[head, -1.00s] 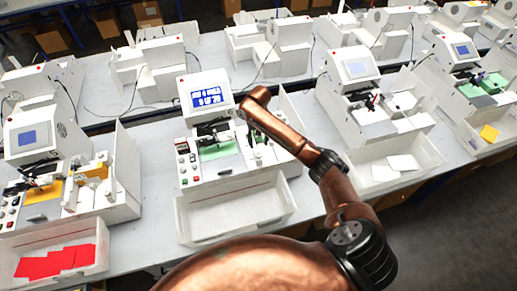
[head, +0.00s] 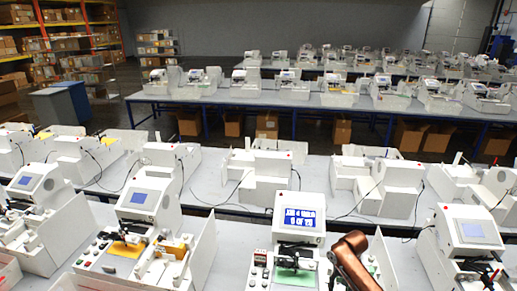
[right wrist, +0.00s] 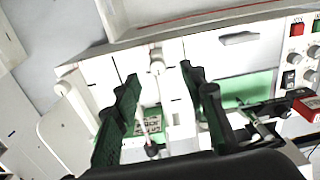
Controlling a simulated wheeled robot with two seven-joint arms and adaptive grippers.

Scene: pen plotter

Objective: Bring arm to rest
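My right arm (head: 352,262) is copper-coloured and reaches up beside the middle pen plotter (head: 299,217), whose blue screen is lit with white text. The head view does not clearly show my right gripper. In the right wrist view my right gripper (right wrist: 160,76) has its two dark fingers apart, above the machine's white bed. Nothing is clearly held between them. A green card (head: 295,278) lies in the plotter, and green also shows in the right wrist view (right wrist: 245,88). My left gripper is in neither view.
A plotter with a yellow card (head: 126,249) stands to the left, and another plotter (head: 472,232) to the right. White walls flank the machine beds. A red button (right wrist: 296,29) and knobs sit at the right of the wrist view. More machine rows and shelves (head: 75,40) stand behind.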

